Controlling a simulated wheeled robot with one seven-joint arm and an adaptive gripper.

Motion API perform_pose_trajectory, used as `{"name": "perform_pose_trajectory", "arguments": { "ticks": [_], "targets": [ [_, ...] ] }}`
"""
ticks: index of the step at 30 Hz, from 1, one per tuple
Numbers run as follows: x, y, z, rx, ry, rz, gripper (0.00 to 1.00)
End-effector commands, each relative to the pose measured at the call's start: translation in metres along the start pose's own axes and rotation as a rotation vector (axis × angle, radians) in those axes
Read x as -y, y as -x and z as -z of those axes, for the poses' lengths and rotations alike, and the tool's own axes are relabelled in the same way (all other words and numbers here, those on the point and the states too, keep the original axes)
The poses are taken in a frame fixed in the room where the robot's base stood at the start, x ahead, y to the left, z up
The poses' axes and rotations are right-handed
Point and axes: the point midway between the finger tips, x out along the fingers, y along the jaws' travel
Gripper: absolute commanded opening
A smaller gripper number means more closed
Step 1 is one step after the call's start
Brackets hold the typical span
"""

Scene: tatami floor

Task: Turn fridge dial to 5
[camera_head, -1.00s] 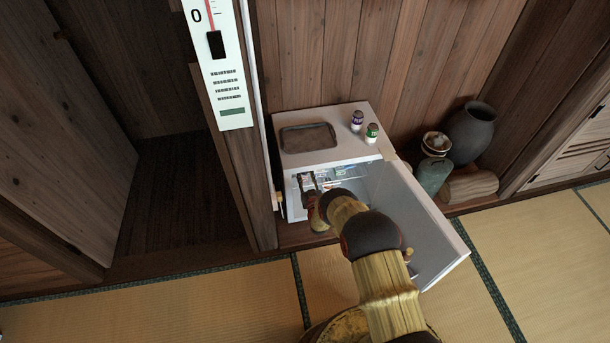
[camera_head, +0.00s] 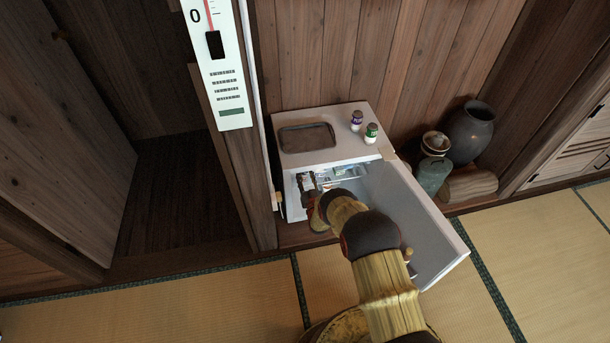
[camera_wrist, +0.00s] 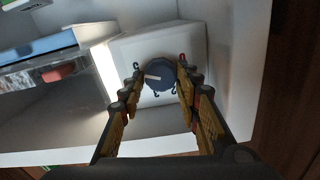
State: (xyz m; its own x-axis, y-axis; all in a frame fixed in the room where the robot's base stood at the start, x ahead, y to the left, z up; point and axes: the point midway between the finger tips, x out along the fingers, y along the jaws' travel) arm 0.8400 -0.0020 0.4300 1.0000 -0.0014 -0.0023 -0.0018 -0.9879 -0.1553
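The dial (camera_wrist: 160,76) is a round dark blue-grey knob with a pale pointer mark, on a white box inside the fridge (camera_head: 325,130). The mark points to the left in the wrist view. Dark marks surround the knob, but I cannot read the numbers. My gripper (camera_wrist: 160,68) has its fingers apart, one on each side of the dial, with the tips close to its rim. I cannot see clear contact. In the head view my gripper (camera_head: 308,184) reaches into the open fridge, and the dial does not show clearly there.
The fridge door (camera_head: 430,235) stands open on the right, beside my arm. A tray (camera_head: 307,138) and two small jars (camera_head: 356,121) (camera_head: 371,133) are on the fridge top. A blue-topped package (camera_wrist: 45,55) lies left of the dial. A wooden post (camera_head: 250,190) stands left of the fridge.

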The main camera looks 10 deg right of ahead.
Motion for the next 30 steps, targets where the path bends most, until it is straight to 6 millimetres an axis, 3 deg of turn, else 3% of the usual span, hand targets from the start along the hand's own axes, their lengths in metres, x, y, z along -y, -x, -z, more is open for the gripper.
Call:
{"name": "perform_pose_trajectory", "arguments": {
  "ticks": [7, 19, 30],
  "targets": [
    [0.001, 0.0, 0.0, -0.001, 0.001, 0.001, 0.49],
    [0.001, 0.007, -0.001, 0.001, 0.001, 0.001, 0.49],
    [0.0, 0.075, 0.0, 0.001, 0.001, 0.001, 0.49]
  ]
}}
